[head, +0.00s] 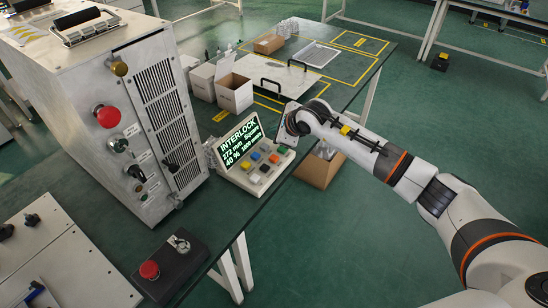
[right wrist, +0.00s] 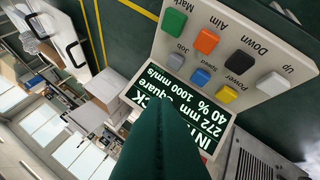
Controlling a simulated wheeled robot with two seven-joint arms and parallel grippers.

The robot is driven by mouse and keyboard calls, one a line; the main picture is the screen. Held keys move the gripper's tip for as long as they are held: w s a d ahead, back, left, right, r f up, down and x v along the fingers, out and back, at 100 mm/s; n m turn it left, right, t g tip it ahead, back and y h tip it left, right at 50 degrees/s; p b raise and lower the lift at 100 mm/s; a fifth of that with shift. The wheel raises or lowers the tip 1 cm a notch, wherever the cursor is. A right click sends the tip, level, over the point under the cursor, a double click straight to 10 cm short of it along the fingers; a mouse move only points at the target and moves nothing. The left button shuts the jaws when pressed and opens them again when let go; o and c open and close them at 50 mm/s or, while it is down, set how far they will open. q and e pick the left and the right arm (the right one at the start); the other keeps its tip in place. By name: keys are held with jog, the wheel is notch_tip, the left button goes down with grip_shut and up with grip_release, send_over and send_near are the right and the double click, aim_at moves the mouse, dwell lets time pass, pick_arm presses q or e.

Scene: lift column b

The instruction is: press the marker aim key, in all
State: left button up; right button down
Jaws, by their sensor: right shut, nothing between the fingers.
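The control panel (head: 236,172) stands at the table edge with a lit display (head: 241,141) reading INTERLOCK, 272 mm, Square, 40 %, 1000 mm/s. In the right wrist view it appears upside down, and the orange key (right wrist: 205,41) carries the Aim label; in the head view this key (head: 274,158) is in the outer row. The green Mark key (right wrist: 173,22) is beside it. My right gripper (right wrist: 133,108) is shut and empty, its tip in front of the display in the wrist view. I cannot tell its gap to the panel. My left gripper is out of view.
A large grey cabinet (head: 160,110) with a red knob stands left of the panel. A red stop button box (head: 170,265) is at the front. Open white boxes (head: 234,92) and a plate with black handles (head: 275,78) lie behind the panel.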

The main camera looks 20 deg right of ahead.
aim_at(276, 160)
notch_tip(276, 160, down, 8)
jog(key=b, duration=0.4)
jog(key=shift+r, duration=0.15)
jog(key=shift+f+b, duration=0.45)
jog(key=shift+b, duration=0.05)
dwell(1.3)
jog(key=shift+f+b, duration=0.4)
jog(key=shift+b, duration=0.15)
jog(key=shift+f+b, duration=0.5)
dwell(0.6)
jog(key=shift+r, duration=0.1)
jog(key=shift+r+p, duration=0.45)
jog(key=shift+r, duration=0.4)
jog(key=shift+r, duration=0.1)
